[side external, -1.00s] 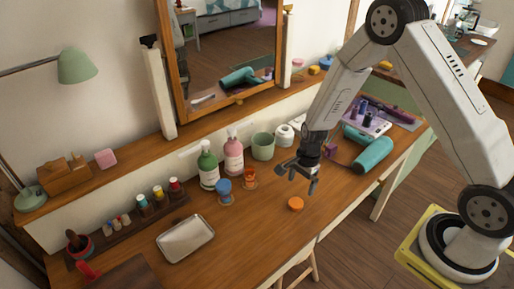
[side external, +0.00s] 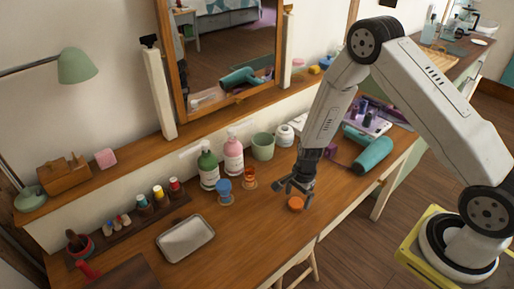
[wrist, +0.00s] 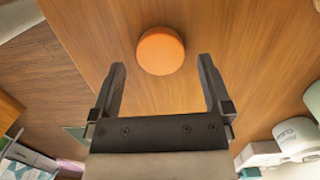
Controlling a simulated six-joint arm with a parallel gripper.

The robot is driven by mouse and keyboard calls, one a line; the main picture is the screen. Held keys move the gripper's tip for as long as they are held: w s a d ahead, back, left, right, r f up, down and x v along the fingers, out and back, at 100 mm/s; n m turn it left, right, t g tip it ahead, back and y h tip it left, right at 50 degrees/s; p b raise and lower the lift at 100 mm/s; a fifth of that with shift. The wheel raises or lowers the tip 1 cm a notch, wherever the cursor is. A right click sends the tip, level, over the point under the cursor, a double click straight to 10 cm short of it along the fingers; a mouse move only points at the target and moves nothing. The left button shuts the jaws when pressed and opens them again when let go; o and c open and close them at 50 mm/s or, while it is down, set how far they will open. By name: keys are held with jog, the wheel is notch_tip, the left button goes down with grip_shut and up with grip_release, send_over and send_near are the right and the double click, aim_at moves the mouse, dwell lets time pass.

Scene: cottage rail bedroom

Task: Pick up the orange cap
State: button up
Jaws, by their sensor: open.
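The orange cap (side external: 296,203) is a small flat round disc lying on the wooden table (side external: 255,245). My gripper (side external: 293,194) is just above and beside it in the side view, fingers pointing down. In the wrist view, the orange cap (wrist: 160,51) sits beyond the fingertips, roughly centred between them. My gripper (wrist: 162,68) is open and empty there, with bare wood between the fingers. I cannot tell the exact height of the fingertips above the table.
An orange jar (side external: 249,178) and a blue-topped jar (side external: 224,191) stand left of the gripper. Behind are green (side external: 208,168) and pink (side external: 233,157) pump bottles and a green cup (side external: 263,146). A teal hair dryer (side external: 373,154) lies to the right. The table front is clear.

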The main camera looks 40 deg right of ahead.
jog(key=shift+a+f, duration=0.1)
jog(key=shift+f, duration=0.9)
jog(key=c, duration=1.2)
